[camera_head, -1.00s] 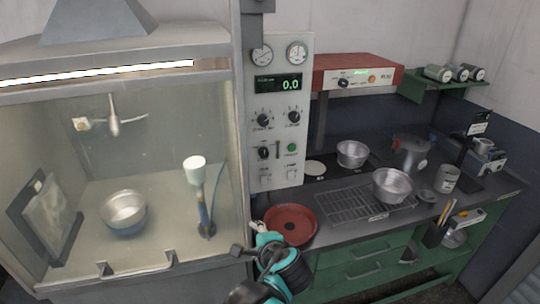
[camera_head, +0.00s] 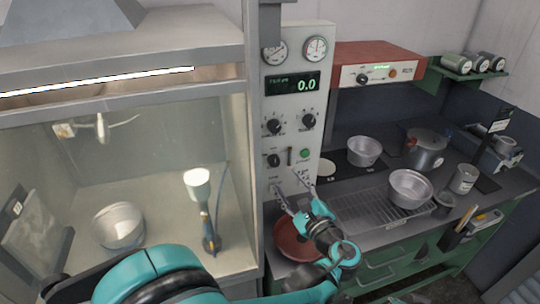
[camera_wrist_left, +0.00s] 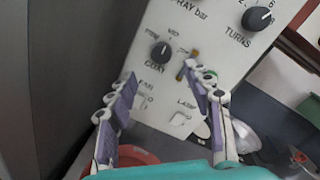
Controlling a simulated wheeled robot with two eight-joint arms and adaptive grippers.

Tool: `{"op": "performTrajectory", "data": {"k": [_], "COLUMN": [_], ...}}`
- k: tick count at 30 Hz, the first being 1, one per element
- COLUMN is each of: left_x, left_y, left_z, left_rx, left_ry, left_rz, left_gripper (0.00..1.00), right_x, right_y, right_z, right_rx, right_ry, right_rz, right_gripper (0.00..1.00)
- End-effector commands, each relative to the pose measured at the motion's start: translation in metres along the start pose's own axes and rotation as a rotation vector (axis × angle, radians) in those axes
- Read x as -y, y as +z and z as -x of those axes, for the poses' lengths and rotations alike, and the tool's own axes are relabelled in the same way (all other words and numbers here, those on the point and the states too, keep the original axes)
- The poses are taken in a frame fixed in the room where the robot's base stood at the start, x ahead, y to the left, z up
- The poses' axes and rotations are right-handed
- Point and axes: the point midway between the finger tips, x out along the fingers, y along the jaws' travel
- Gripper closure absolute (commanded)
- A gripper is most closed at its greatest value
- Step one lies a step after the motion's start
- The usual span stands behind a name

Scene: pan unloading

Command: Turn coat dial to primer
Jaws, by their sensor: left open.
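The coat dial (camera_head: 273,160) is a small black knob on the white control panel, left of a small lever. It shows larger in the left wrist view (camera_wrist_left: 159,54), with "COAT" below it and small position words around it. Its pointer direction is too small to tell. My left gripper (camera_head: 287,183) is in front of the panel, just below the dial. In the left wrist view its two purple-padded fingers (camera_wrist_left: 160,76) are spread, one on each side below the dial, empty and apart from it. My right gripper is out of view.
Two larger knobs (camera_head: 308,119) and a display (camera_head: 293,84) reading 0.0 are above the dial. A brass lever (camera_wrist_left: 188,70) and green button (camera_head: 304,154) sit beside it, switches below. A red pan (camera_head: 289,240) is under the gripper. The spray booth (camera_head: 255,150) borders the panel's left.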

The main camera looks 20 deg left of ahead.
Motion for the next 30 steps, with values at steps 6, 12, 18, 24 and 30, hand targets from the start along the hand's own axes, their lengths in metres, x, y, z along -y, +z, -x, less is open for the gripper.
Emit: {"op": "performTrajectory", "data": {"k": [6, 12, 18, 24, 30], "left_x": [0.001, 0.0, 0.001, 0.002, 0.002], "left_y": [-0.001, 0.0, 0.0, 0.0, 0.0], "left_z": [-0.016, -0.051, -0.073, -0.078, -0.078], "left_rx": [0.006, 0.007, 0.005, 0.003, 0.003], "left_ry": [-0.002, 0.0, -0.002, -0.004, -0.004], "left_rz": [-0.005, -0.005, -0.004, -0.004, -0.004], "left_gripper": [0.49, 0.49, 0.49, 0.49, 0.65], "right_x": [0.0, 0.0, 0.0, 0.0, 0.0], "right_y": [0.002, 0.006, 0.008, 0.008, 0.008], "right_z": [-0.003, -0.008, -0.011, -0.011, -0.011], "right_rx": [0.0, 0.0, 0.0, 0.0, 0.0], "right_ry": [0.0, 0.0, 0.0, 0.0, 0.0], "right_rz": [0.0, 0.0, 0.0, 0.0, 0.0], "right_gripper": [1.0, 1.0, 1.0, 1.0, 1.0]}}
